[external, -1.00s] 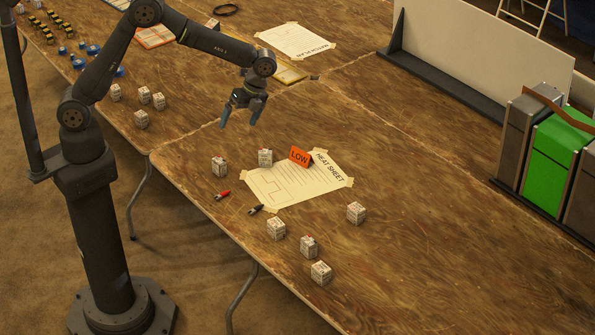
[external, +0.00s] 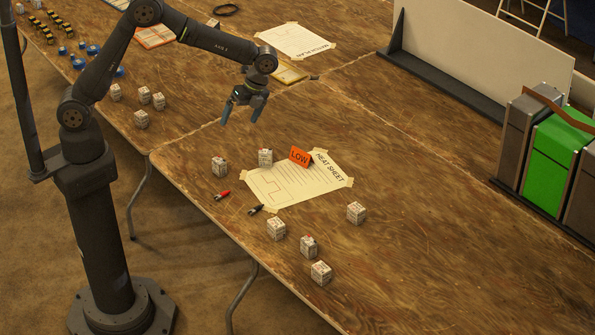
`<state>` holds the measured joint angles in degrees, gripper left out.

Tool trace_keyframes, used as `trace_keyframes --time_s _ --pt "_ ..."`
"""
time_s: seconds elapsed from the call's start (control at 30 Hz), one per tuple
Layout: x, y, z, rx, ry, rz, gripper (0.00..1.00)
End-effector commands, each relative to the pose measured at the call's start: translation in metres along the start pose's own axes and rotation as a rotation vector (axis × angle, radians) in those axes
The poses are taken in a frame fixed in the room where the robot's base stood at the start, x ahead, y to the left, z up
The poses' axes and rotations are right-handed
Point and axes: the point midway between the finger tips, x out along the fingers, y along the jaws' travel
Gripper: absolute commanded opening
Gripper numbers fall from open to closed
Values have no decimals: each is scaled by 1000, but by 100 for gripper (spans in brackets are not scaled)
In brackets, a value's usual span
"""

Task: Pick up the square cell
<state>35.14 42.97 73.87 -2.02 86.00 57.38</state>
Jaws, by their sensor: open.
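Several small pale, box-shaped cells with printed sides stand on the wooden table. One cell (external: 265,158) is by the left edge of the heat sheet, and another cell (external: 219,167) is left of it. Others stand nearer the front: a cell (external: 356,212), a cell (external: 276,229), a cell (external: 308,246) and a cell (external: 321,273). I cannot tell which one is the square cell. My gripper (external: 240,117) is open and empty, pointing down above the table, behind the cells near the heat sheet and apart from them.
A heat sheet (external: 290,190) is taped down, with an orange LOW sign (external: 299,157) on it. Red (external: 223,195) and black (external: 256,209) clips lie beside it. More cells (external: 143,98) stand at the left. A green-and-grey charger unit (external: 556,150) stands at the right. The table's middle right is clear.

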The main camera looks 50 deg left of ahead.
Motion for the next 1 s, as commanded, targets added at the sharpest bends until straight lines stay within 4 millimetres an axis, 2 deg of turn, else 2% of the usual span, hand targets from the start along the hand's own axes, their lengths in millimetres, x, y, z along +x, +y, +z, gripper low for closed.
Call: trace_keyframes --time_s 0.03,0.23,0.53,0.67,0.77,1.0 --pt "0 0 0 0 0 0 92" --pt "0 0 0 0 0 0 53" --pt "0 0 0 -10 3 0 53" --pt "2 2 4 -114 32 -1 53" --pt "6 6 9 -295 81 3 53" --pt "18 16 24 -867 233 61 53"
